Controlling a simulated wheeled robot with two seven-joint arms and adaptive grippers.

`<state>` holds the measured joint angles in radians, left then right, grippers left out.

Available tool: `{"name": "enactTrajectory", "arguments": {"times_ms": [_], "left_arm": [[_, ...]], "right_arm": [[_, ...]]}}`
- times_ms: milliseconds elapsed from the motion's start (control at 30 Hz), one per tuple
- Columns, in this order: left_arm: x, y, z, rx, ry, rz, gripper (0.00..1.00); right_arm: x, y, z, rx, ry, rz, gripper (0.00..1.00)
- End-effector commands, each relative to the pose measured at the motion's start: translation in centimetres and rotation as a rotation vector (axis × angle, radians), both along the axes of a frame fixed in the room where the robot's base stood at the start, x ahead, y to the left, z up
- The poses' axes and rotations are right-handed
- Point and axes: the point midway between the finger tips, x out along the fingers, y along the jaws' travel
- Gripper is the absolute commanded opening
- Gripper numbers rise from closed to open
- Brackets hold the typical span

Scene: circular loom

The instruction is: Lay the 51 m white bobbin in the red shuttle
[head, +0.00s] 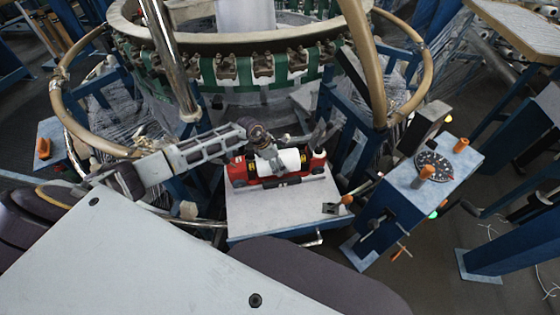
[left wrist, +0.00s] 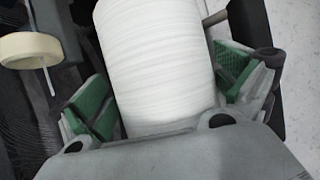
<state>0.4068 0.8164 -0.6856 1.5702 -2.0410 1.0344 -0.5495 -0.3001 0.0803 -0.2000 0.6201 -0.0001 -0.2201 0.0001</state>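The white bobbin (head: 289,161) lies lengthwise over the red shuttle (head: 239,174), which rests on a grey table plate. Whether the bobbin is fully seated in the shuttle cannot be told. My left gripper (head: 271,158) reaches down over the bobbin from the left and hides its left part. In the left wrist view the bobbin (left wrist: 158,62) stands between my two green-padded fingers (left wrist: 165,98). The pads are close on both sides; whether they press on it cannot be told. No marking is readable on the bobbin. My right gripper is out of view.
The grey plate (head: 275,215) has bare room in front of the shuttle. A small lever with an orange knob (head: 347,199) stands at its right. A blue control box (head: 405,190) stands further right. The loom's green-banded ring (head: 235,72) and brass hoop (head: 68,115) rise behind.

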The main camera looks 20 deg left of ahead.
Motion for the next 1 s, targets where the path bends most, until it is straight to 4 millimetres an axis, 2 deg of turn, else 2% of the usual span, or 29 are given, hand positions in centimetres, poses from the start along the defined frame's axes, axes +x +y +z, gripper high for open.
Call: {"name": "enactTrajectory", "arguments": {"times_ms": [233, 467, 1000], "left_arm": [[-0.2, 0.0, -0.2, 0.001, 0.005, 0.000, 1.00], [-0.3, 0.3, 0.5, 0.001, 0.003, -0.001, 1.00], [-1.8, 2.2, 5.3, 0.002, 0.001, 0.000, 1.00]], "right_arm": [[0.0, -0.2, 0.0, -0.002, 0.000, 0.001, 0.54], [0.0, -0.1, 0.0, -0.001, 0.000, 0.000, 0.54], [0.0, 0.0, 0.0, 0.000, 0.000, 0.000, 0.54]]}}
